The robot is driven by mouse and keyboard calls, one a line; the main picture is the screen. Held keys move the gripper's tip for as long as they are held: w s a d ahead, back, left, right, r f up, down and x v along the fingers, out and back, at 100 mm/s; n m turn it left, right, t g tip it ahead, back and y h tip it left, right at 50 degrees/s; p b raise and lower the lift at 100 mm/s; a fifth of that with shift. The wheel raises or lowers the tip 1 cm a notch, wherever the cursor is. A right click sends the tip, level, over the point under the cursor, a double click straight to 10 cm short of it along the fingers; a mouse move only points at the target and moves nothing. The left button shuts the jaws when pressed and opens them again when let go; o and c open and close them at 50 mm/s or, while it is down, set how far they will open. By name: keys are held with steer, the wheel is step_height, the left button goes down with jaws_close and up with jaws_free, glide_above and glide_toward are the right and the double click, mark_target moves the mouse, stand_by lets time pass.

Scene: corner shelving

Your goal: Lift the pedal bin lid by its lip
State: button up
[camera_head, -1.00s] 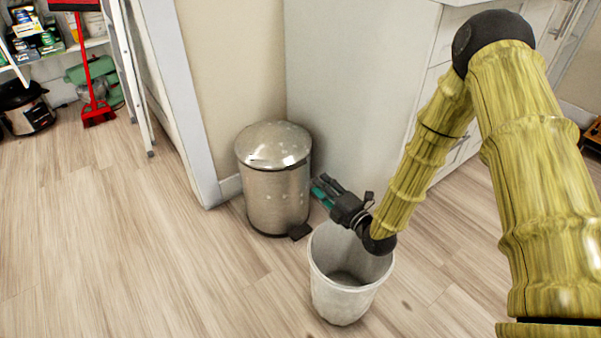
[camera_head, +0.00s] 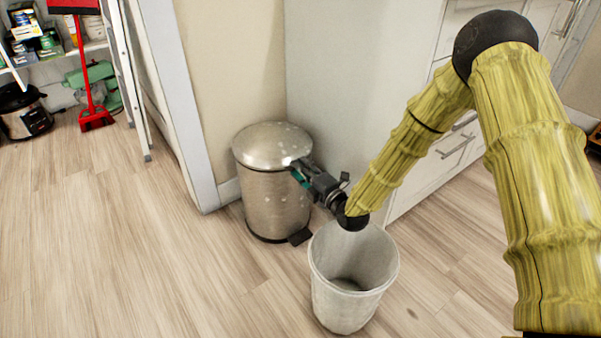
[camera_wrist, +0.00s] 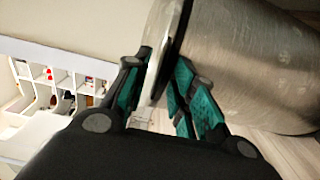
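The metal pedal bin (camera_head: 272,205) stands upright by the wall corner, its domed lid (camera_head: 268,143) down on the body. My gripper (camera_head: 297,170) is at the lid's right edge, coming in from the right. In the wrist view my gripper (camera_wrist: 165,75) has its teal-padded fingers apart, with the pale rim of the lid (camera_wrist: 160,55) running between them. One finger is on the lid's outer side, the other on the side toward the bin body (camera_wrist: 245,65). Whether both pads touch the rim is unclear.
An open white waste basket (camera_head: 350,310) stands on the floor in front of the bin, below my wrist. A black pedal (camera_head: 300,237) sticks out at the bin's foot. A cabinet side (camera_head: 340,80) rises close behind. The floor to the left is clear.

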steer(key=shift+w+a, duration=0.2)
steer(key=shift+w, duration=0.15)
jaws_close()
steer(key=shift+r, duration=0.1)
